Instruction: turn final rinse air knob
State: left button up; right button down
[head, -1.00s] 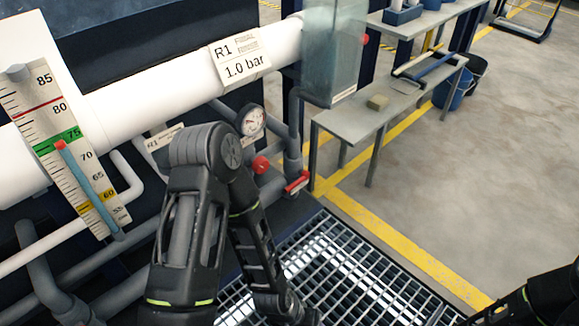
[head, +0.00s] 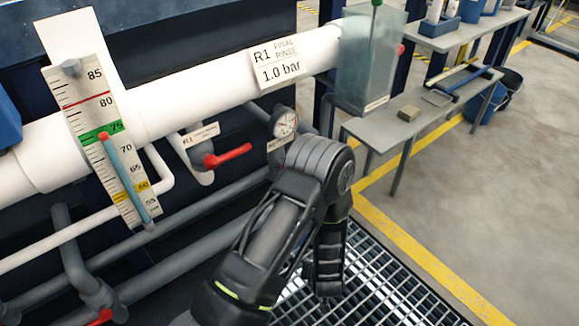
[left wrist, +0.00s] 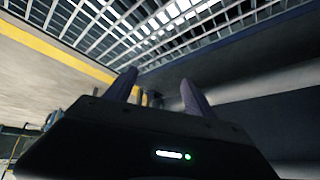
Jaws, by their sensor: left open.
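The R1 final rinse sign (head: 278,63) reads 1.0 bar and hangs on the white pipe. A small round gauge (head: 284,124) is below it. A red lever handle (head: 228,155) is on the pipework left of the gauge, beside an R1 label (head: 201,136). The knob is not visible; my left arm covers the pipework below the gauge. My left gripper (left wrist: 160,92) is open and empty in the left wrist view, its fingers apart with floor grating beyond. Its fingertips cannot be made out in the head view. My right gripper is not in view.
A thermometer scale (head: 102,140) stands at the left. A clear tank (head: 369,62) is at the pipe's right end. A grey bench (head: 420,105) stands at the right. Floor grating (head: 375,285) lies below my arm, and open floor lies to the right.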

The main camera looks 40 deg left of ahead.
pick_arm(q)
jog(key=w+a+r+n+t+y+p, duration=0.1)
jog(key=w+a+r+t+y, duration=0.1)
jog(key=w+a+r+y, duration=0.45)
jog(key=a+r+n+g+y, duration=0.1)
jog(key=a+r+n+y, duration=0.1)
jog(key=r, duration=0.6)
jog(key=w+a+r+n+g+y, duration=0.1)
jog(key=r+y, duration=0.3)
jog(key=r, duration=0.4)
jog(key=shift+w+a+r+n+g+y+p, duration=0.2)
jog(key=shift+a+r+n+g+y+p, duration=0.15)
jog(key=shift+a+n, duration=0.4)
jog(key=b+x, duration=0.1)
jog(key=x, duration=0.6)
jog(key=shift+w+a+b, duration=0.15)
jog(key=shift+a+b, duration=0.25)
jog(key=shift+c, duration=0.5)
